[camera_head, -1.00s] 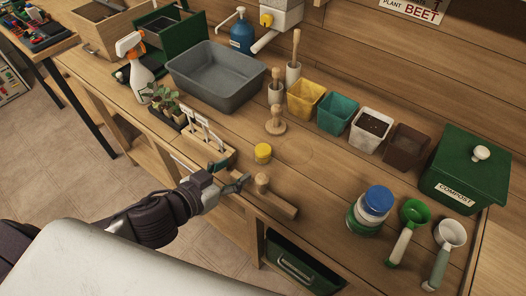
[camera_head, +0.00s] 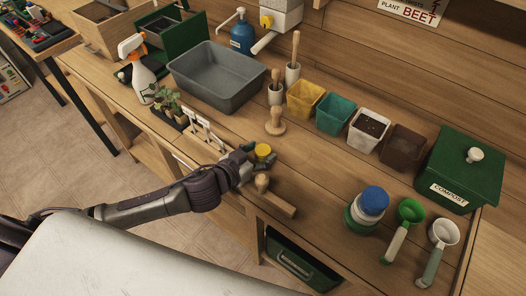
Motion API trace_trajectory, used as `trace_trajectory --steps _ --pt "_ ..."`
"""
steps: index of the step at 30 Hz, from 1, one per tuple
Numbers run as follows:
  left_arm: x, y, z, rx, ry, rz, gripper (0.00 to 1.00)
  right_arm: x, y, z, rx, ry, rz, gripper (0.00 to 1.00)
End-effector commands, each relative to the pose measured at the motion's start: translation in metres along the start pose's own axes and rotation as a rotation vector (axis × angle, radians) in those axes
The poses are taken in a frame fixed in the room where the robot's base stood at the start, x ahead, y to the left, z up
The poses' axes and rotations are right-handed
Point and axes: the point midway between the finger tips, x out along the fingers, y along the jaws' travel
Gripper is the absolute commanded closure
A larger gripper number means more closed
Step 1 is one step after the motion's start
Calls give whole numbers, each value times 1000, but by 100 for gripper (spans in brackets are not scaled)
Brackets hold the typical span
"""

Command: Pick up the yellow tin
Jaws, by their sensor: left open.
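The small yellow tin (camera_head: 263,151) stands upright on the wooden bench, right of the wooden label holder. My left gripper (camera_head: 256,156) is open at the tin, with its fingers beside the tin's left and near sides. The fingers and lower part of the tin overlap in the picture, so I cannot tell whether they touch. My right gripper is not in view.
A wooden tool with an upright knob (camera_head: 262,183) lies just in front of the gripper. A wooden stamp (camera_head: 275,122) stands behind the tin. The label holder (camera_head: 216,146) is close on the left.

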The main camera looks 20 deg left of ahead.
Motion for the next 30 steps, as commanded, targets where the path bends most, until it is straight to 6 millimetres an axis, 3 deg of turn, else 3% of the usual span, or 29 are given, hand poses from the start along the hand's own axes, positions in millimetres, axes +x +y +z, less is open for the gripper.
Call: trace_trajectory --steps 3,12,23,30 --pt "0 0 0 0 0 0 40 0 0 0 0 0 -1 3" --pt "0 0 0 0 0 0 88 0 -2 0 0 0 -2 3" --pt "-3 -1 -6 1 2 -1 88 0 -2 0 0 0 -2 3" --pt "-15 0 -36 0 5 1 88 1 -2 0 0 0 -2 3"
